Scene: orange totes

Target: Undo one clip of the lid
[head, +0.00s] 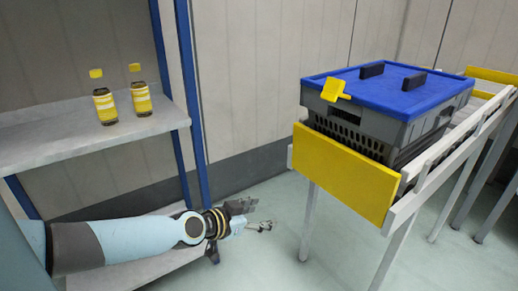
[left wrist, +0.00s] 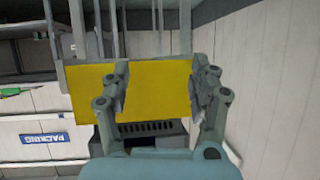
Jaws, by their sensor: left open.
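A grey tote (head: 378,127) with a blue lid (head: 392,88) stands on a white rack at the right of the head view. A yellow clip (head: 335,91) shows at the near left edge of the lid; other clips are hidden. The lid has two black handles. My left gripper (head: 262,213) is open and empty, low and to the left of the rack, well apart from the tote. In the left wrist view its fingers (left wrist: 161,68) are spread before the yellow end panel, with part of the tote (left wrist: 150,128) below. My right gripper is not in view.
A yellow panel (head: 343,172) closes the near end of the white rack (head: 425,180). A shelf (head: 60,133) with two yellow-labelled bottles stands at the left. Its blue post (head: 190,85) rises near my left arm. Floor between shelf and rack is clear.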

